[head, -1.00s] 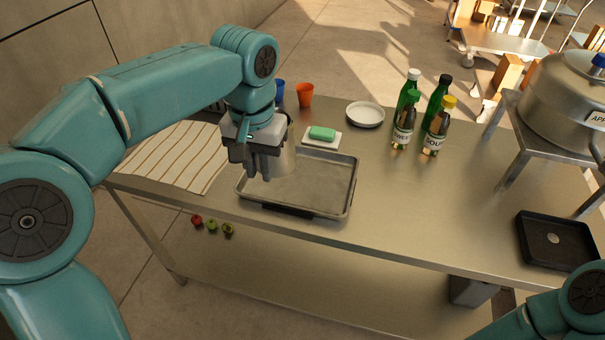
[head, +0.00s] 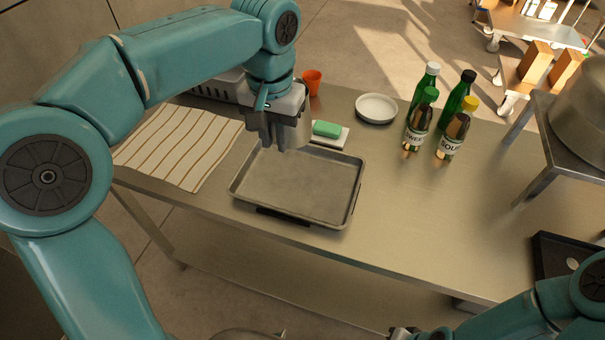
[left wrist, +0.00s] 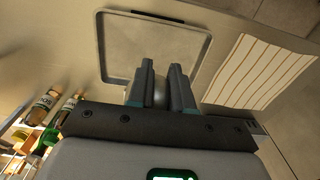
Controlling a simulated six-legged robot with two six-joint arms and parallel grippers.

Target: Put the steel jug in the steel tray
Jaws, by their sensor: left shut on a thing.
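The steel tray (head: 300,195) lies on the steel table, empty; it also shows in the left wrist view (left wrist: 135,50). My left gripper (head: 280,145) is at the tray's far edge, fingers pointing down. It is shut on the steel jug (head: 303,132), which is mostly hidden behind the fingers. In the left wrist view a rounded part of the jug (left wrist: 160,92) shows between the fingers. Whether the jug touches anything below cannot be told. Only a dark bit of my right gripper (head: 404,333) shows at the bottom edge; its fingers are not clear.
A striped cloth (head: 180,145) lies left of the tray. A green sponge (head: 326,128) on a white dish, an orange cup (head: 312,82) and a white plate (head: 376,108) stand behind. Several bottles (head: 418,125) stand right. A black tray (head: 555,255) is far right. The table right of the tray is clear.

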